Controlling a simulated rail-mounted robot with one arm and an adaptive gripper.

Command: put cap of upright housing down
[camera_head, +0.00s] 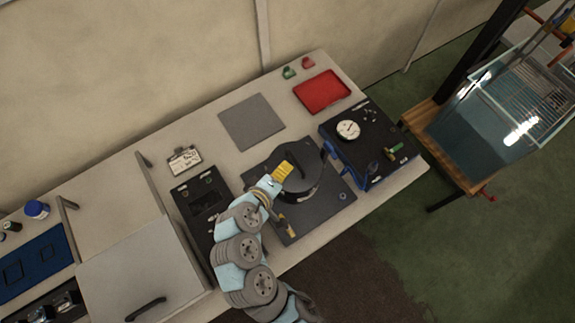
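The housing (311,183) is a dark round body on a dark square base plate (326,211) near the middle of the bench. Its dark round top (311,160) reads as the cap. I cannot tell whether the cap rests on the housing or is held just above it. My gripper (284,170), with a yellow part, is over the left side of the dark top, at the end of my light-blue and grey arm. Its fingertips are too small and dark to make out, so I cannot tell whether they hold the cap.
A grey square mat (253,122) lies clear behind the housing. A red tray (321,92) is at the back right. A black and blue unit with a dial gauge (348,130) stands right of the housing. A black box (203,203) stands at left. A glass-sided cart (500,115) is beyond the bench.

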